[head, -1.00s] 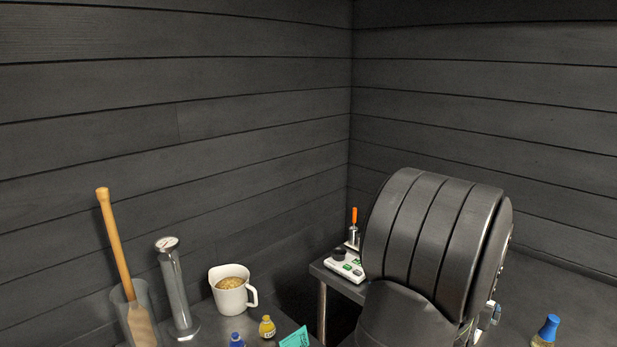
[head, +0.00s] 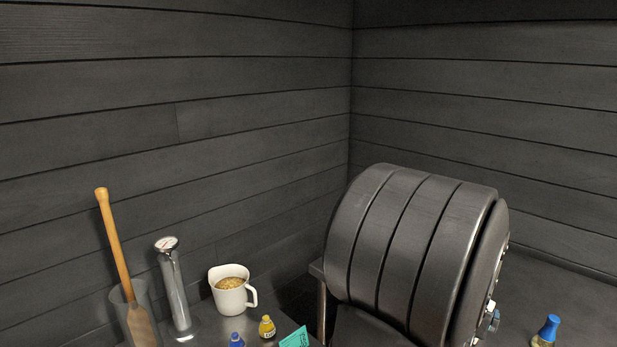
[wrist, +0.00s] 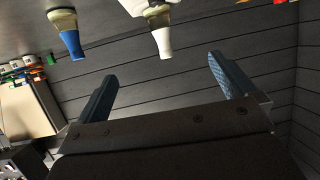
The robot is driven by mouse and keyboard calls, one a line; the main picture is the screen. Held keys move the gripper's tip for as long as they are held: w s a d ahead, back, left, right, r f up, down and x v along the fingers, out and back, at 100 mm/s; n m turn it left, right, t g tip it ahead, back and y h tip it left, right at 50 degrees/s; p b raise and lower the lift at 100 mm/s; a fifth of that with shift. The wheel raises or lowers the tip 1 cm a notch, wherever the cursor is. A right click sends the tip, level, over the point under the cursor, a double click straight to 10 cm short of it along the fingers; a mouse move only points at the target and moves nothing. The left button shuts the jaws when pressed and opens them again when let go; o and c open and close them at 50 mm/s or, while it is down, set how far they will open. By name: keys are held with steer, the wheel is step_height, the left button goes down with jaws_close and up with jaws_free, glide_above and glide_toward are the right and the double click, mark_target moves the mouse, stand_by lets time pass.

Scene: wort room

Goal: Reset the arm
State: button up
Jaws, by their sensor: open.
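My gripper (wrist: 166,95) shows in the wrist view with its two blue-padded fingers spread wide and nothing between them. In the wrist view a blue-capped bottle (wrist: 70,40) and a white-capped bottle (wrist: 161,38) appear upside down at the top, apart from the fingers.
On the left bench stand a clear vessel with a wooden-handled paddle (head: 113,240), a metal cylinder with a dial (head: 174,285), a white jug of grain (head: 231,290), a yellow bottle (head: 267,327) and a teal card (head: 295,338). A blue-capped bottle (head: 547,331) stands at right. Dark plank walls (head: 200,120) rise behind.

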steer(key=x, duration=0.7)
steer(key=shift+w+d+f, duration=0.2)
steer(key=shift+w, duration=0.1)
steer(key=v, duration=1)
steer(key=shift+w+d+f+n+g+y, duration=0.3)
steer(key=shift+w+d+f+g+y, duration=0.35)
steer(key=shift+w+f+g+y, duration=0.55)
steer(key=shift+w+d+f+n+g+y, duration=0.3)
steer(key=shift+w+d+f+g+y, duration=0.45)
steer(key=shift+f+g, duration=0.6)
steer(key=shift+w+d+f+n+g+y, duration=0.3)
steer(key=shift+w+d+f+g+y, duration=0.6)
steer(key=shift+f, duration=0.7)
steer(key=shift+w+a+f+n+g+y, duration=0.25)
steer(key=shift+g+y, duration=0.2)
steer(key=shift+g, duration=0.25)
steer(key=shift+w+a+f+n+g+y, duration=0.2)
steer(key=shift+w+g+y, duration=0.2)
steer(key=shift+g, duration=0.25)
steer(key=shift+w+d+g+y, duration=0.1)
steer(key=shift+w+g+y, duration=0.15)
steer(key=shift+g+y, duration=0.4)
steer(key=shift+w+d+r+m, duration=0.1)
steer(key=shift+w+d+m, duration=0.2)
steer(key=shift+d, duration=0.2)
steer(key=shift+w+d+m, duration=0.15)
steer(key=shift+w+d, duration=0.15)
steer(key=shift+d, duration=0.2)
steer(key=shift+m, duration=0.4)
